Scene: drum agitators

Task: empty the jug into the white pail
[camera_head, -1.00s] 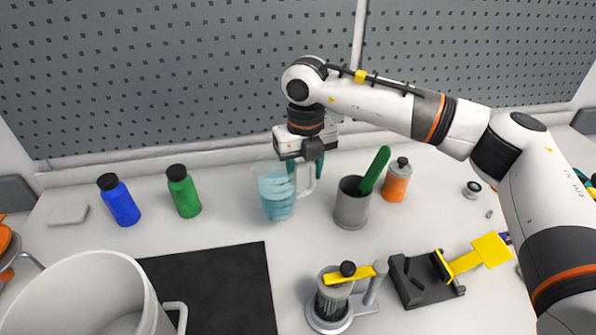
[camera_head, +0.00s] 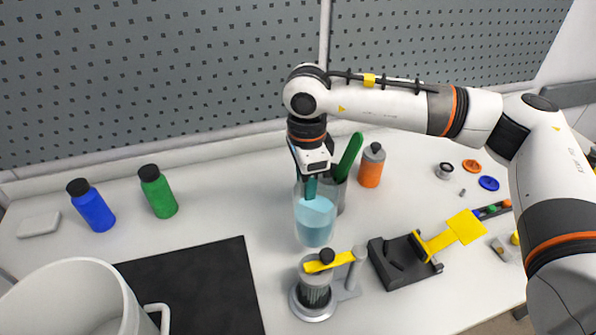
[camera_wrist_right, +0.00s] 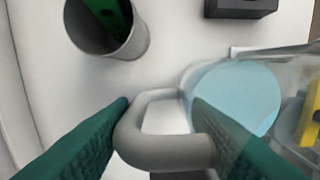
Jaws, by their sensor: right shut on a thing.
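The jug (camera_head: 315,222) is clear and holds light blue liquid. In the head view it hangs upright or nearly so from my right gripper (camera_head: 309,182), in front of the grey cup. In the right wrist view the green fingers of my right gripper (camera_wrist_right: 160,135) are closed around the jug's grey handle (camera_wrist_right: 165,150), with the blue liquid (camera_wrist_right: 238,92) to the right. The white pail (camera_head: 75,290) stands at the lower left, well apart from the jug; its bottom is partly cut off by the frame. My left gripper is not in view.
A grey cup with a green tool (camera_head: 349,158) stands right behind the jug. A stirrer device with a yellow arm (camera_head: 316,285) stands just in front. A black mat (camera_head: 195,285) lies between jug and pail. Blue (camera_head: 91,205) and green (camera_head: 157,192) bottles stand at the back left.

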